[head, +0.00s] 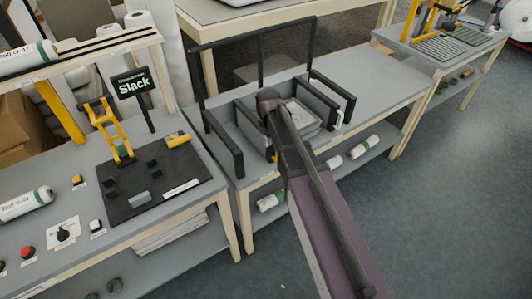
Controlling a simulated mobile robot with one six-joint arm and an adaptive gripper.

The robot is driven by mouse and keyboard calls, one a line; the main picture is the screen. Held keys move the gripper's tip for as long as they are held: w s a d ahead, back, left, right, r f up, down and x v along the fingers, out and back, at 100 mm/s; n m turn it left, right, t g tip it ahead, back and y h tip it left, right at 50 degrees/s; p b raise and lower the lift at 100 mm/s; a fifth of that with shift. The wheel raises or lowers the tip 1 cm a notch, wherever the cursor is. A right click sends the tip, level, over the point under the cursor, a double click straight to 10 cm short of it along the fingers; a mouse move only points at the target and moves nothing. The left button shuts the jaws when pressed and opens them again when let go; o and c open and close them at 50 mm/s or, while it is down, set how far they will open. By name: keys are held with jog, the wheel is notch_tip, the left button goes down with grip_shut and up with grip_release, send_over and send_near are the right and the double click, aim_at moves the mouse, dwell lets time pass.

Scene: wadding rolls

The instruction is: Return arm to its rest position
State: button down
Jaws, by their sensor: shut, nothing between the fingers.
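My arm reaches up from the bottom edge to the middle of the head view, in front of the workbench. Its dark upper end lies in front of a grey fixture (222,150) with dark upright plates and a black frame. My gripper cannot be made out; the arm's own links may hide it. A stack of pale sheets or pads (303,116) sits in the fixture, partly covered by the arm.
White rolls (362,146) lie on the lower shelf. A second bench (425,65) stands at back right. The floor (440,200) at right is clear.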

dwell(0.3)
jog(key=s+d+m, duration=0.6)
jog(key=s+d, duration=0.8)
jog(key=d, duration=0.3)
jog(key=shift+s+m, duration=0.3)
jog(key=shift+m, duration=0.1)
dwell(0.4)
